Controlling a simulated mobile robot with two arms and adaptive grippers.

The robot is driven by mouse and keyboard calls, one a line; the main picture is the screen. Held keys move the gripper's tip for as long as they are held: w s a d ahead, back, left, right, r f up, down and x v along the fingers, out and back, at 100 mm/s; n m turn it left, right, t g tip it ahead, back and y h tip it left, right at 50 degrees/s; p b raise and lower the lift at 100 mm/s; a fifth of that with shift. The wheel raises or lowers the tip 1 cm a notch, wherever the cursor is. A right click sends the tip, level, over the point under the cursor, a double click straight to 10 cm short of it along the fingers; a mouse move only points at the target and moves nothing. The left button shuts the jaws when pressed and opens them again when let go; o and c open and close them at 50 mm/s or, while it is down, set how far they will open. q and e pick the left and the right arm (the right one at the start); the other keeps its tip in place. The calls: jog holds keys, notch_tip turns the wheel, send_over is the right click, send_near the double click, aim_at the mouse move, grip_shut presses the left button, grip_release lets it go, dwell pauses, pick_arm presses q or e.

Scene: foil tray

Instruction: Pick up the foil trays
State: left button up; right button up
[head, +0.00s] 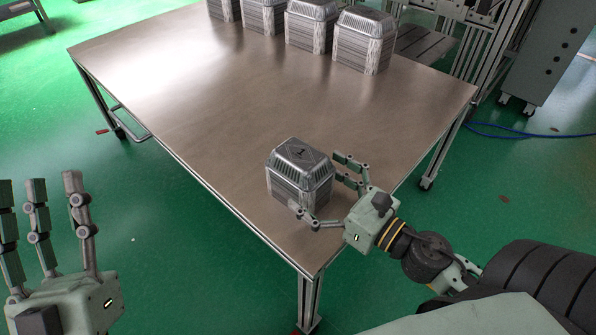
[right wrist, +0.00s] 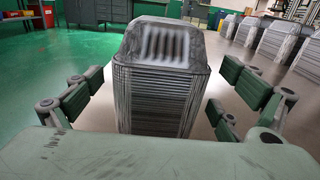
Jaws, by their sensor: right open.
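A stack of silvery foil trays (head: 300,175) stands near the front corner of the metal table, with a ribbed, sloped top. It also fills the middle of the right wrist view (right wrist: 160,85). My right gripper (head: 328,190) is open, with its fingers reaching around the near right side of this stack. In the right wrist view, fingers stand on both sides of the stack with gaps showing. My left gripper (head: 40,215) is open and empty, raised over the floor at the left, away from the table. Several more foil tray stacks (head: 364,42) stand in a row along the far edge.
The table (head: 190,100) is bare between the near stack and the far row. A metal frame and grey cabinet (head: 545,50) stand behind at the right. A blue cable (head: 520,133) lies on the green floor. Coloured bins (right wrist: 45,15) show far off.

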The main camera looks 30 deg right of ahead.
jog(key=x, duration=0.3)
jog(key=shift+w+a, duration=0.15)
jog(key=shift+w, duration=0.1)
pick_arm(q)
jog(key=shift+w+d+f+g, duration=0.1)
jog(key=shift+w+f+g, duration=0.7)
jog(key=shift+w+f, duration=0.25)
pick_arm(e)
jog(key=shift+w+a+f, duration=0.1)
jog(key=shift+w+a, duration=0.15)
jog(key=shift+w, duration=0.4)
pick_arm(q)
jog(key=shift+s, duration=0.1)
pick_arm(e)
jog(key=c, duration=1.4)
